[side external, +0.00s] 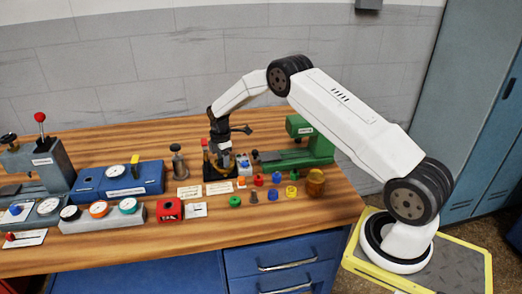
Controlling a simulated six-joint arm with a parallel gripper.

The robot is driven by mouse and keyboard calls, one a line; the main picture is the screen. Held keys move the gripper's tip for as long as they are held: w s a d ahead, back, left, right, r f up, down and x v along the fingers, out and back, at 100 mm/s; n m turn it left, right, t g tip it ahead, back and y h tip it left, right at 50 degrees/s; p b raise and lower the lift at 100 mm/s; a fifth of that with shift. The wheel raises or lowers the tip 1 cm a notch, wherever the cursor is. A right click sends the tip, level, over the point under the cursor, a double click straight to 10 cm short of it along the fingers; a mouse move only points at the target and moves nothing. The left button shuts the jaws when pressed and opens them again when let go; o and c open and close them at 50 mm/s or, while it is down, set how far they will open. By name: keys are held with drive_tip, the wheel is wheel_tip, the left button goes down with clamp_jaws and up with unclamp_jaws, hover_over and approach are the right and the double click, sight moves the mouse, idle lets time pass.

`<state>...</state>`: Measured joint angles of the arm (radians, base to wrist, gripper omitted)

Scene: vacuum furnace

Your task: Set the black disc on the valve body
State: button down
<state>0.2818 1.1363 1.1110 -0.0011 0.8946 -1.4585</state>
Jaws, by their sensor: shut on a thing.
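My gripper (219,139) is a dark tool at the end of the white arm, pointing down over the middle of the bench. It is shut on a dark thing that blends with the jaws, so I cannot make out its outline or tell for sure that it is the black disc. Below it is a black base (220,188) with red and yellow upright parts. Just to the right stands a small pale block with a blue part (243,166). I cannot tell which of these is the valve body. The gap between the held thing and the parts below is unclear.
A green machine (300,152) stands right of the gripper. Several small coloured parts and an amber jar (316,182) lie in front. At left are a blue box (120,180), a grey gauge block (103,220), a red box (170,210) and a red-knobbed lever (40,118). The front edge is clear.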

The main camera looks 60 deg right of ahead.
drive_tip(key=shift+f, duration=0.1)
drive_tip(key=shift+c, duration=0.5)
unclamp_jaws()
drive_tip(key=shift+c, duration=0.4)
drive_tip(key=shift+o, duration=0.2)
drive_tip(key=shift+o, duration=0.3)
drive_tip(key=shift+r, duration=0.3)
drive_tip(key=shift+w+r, duration=0.15)
drive_tip(key=shift+r, duration=3.35)
